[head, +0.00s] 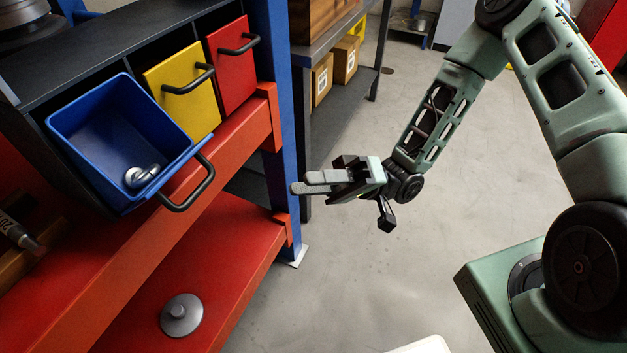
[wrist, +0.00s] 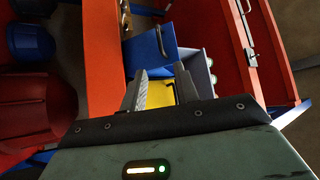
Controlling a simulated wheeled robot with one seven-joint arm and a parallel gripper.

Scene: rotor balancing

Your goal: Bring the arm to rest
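My arm reaches from the right side of the head view down to my gripper (head: 305,184), which is in free air over the grey floor, to the right of the red rack. Its two fingers point left and show nothing between them. In the wrist view my gripper (wrist: 162,72) has a clear gap between its fingers, with yellow and blue surfaces behind it. It is apart from the drawers and touches nothing that I can see.
An open blue drawer (head: 105,120) holds shiny metal parts (head: 142,176). The yellow drawer (head: 184,92) and red drawer (head: 232,65) look shut. A grey disc-like part (head: 181,315) lies on the lower red shelf (head: 236,262). Boxes (head: 345,60) stand behind. The floor (head: 400,260) is clear.

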